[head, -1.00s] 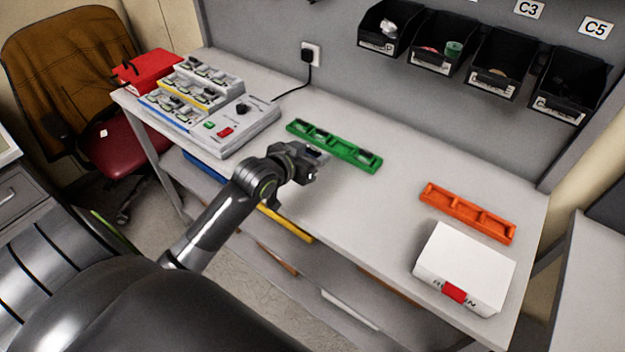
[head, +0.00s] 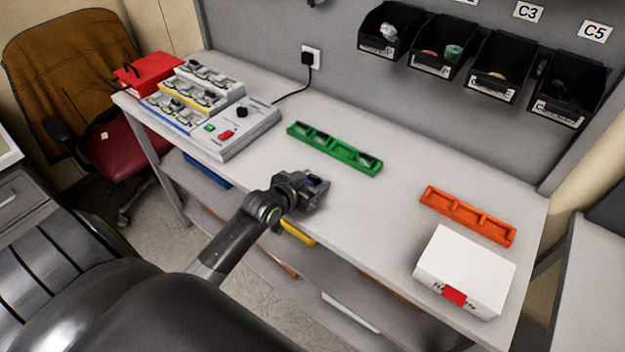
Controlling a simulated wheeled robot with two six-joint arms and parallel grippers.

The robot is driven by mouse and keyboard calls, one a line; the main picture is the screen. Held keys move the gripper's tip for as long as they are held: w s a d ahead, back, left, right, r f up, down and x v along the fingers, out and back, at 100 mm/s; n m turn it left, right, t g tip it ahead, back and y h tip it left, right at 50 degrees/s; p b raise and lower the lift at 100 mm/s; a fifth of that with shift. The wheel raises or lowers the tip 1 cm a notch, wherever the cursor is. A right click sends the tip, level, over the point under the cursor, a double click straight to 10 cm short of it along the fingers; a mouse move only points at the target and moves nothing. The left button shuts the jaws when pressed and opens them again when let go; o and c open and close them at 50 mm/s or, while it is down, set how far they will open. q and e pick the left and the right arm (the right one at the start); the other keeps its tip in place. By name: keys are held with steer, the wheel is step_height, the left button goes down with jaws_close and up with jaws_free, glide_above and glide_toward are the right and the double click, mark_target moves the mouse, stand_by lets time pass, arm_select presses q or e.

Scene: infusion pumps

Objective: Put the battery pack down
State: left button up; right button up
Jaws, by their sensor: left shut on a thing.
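My left gripper (head: 314,187) is over the front part of the bench, in front of the green tray. It is shut on a small dark battery pack, mostly hidden by the fingers. The green tray (head: 334,150) lies on the bench with dark packs in its compartments. The orange tray (head: 468,215) lies to the right, and its compartments look empty. My right gripper is not in view.
A grey charger station (head: 247,130) with several units stands at the left, beside a red case (head: 150,70). A white box (head: 465,270) stands at the front right. Black bins (head: 437,45) hang on the wall. The bench (head: 390,205) between gripper and orange tray is clear.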

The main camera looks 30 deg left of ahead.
arm_select(q)
steer(key=o, duration=1)
steer(key=shift+o, duration=0.2)
steer(key=shift+r, duration=0.15)
steer(key=v, duration=1.2)
